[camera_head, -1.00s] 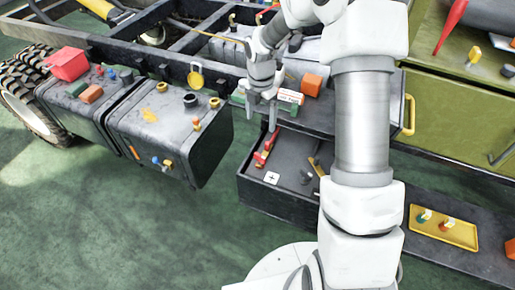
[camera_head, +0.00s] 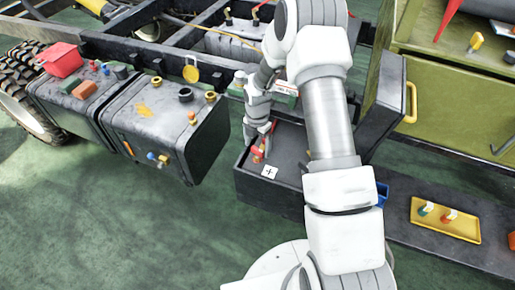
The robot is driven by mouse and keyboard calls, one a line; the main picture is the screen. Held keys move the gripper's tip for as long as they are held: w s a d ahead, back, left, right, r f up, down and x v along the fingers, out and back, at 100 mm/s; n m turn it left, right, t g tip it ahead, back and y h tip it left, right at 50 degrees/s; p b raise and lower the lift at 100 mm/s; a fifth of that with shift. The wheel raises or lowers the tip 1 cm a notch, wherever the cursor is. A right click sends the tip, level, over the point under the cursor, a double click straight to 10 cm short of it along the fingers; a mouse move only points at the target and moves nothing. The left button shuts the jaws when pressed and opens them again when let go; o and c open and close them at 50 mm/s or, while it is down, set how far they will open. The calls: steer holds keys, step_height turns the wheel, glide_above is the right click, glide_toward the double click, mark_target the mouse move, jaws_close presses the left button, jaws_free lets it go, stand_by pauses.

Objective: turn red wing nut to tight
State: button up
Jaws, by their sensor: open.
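A small red piece (camera_head: 258,153), which may be the red wing nut, is inside the dark open box (camera_head: 240,190) at centre, near its left wall. My gripper (camera_head: 263,139) reaches down over it, with its fingers open. The fingers partly hide the red piece, so I cannot tell whether they touch it or are around it. Its turn position is too small to tell. A white plus-marked tile (camera_head: 269,172) lies just in front of it.
Left of the box is a dark tank (camera_head: 185,140) with caps and small fittings. A yellow tray (camera_head: 425,230) with small parts lies right, and a green cabinet (camera_head: 460,95) stands behind. My arm hides the box's right part.

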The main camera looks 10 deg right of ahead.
steer(key=shift+f, duration=0.5)
steer(key=c, duration=1.4)
steer(key=shift+o, duration=0.2)
